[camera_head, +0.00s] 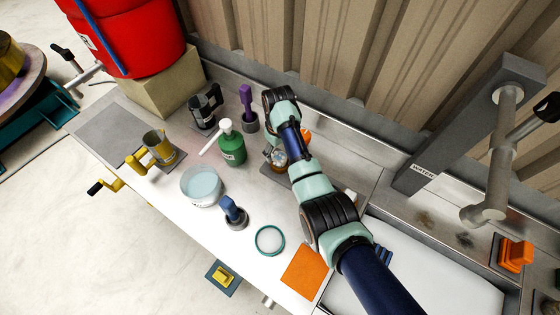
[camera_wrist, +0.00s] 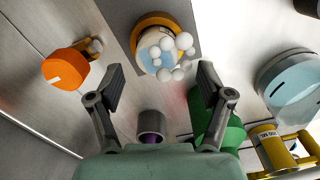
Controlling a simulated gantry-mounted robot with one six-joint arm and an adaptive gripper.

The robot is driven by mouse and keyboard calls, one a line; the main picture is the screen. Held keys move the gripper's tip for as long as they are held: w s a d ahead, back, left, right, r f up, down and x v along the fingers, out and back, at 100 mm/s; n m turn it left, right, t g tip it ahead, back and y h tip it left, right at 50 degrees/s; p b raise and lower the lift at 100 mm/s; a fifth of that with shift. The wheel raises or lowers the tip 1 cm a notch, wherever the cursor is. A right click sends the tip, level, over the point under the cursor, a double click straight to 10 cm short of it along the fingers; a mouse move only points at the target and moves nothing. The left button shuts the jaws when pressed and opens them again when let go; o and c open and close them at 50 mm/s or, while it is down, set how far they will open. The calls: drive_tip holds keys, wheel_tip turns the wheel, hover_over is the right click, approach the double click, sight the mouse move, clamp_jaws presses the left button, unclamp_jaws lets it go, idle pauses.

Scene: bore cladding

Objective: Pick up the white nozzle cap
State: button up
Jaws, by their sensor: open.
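In the wrist view the tips lie right of the cap. My arm hides the fingers in the head view.
A jar with several white balls (camera_wrist: 165,50) stands on a grey mat beyond the fingers. A purple-topped item (camera_head: 247,96), a white tub (camera_head: 201,187), a blue-handled tool (camera_head: 233,212) and a yellow-handled mug (camera_head: 159,148) stand nearby. A ribbed wall (camera_head: 330,60) backs the bench.

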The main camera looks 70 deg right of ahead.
sight(280, 156)
drive_tip(key=f+b, duration=0.1)
drive_tip(key=f, duration=0.3)
drive_tip(key=shift+s+f, duration=0.2)
drive_tip(key=c, duration=1.3)
wheel_tip(280, 156, up, 20)
drive_tip(key=p, duration=0.8)
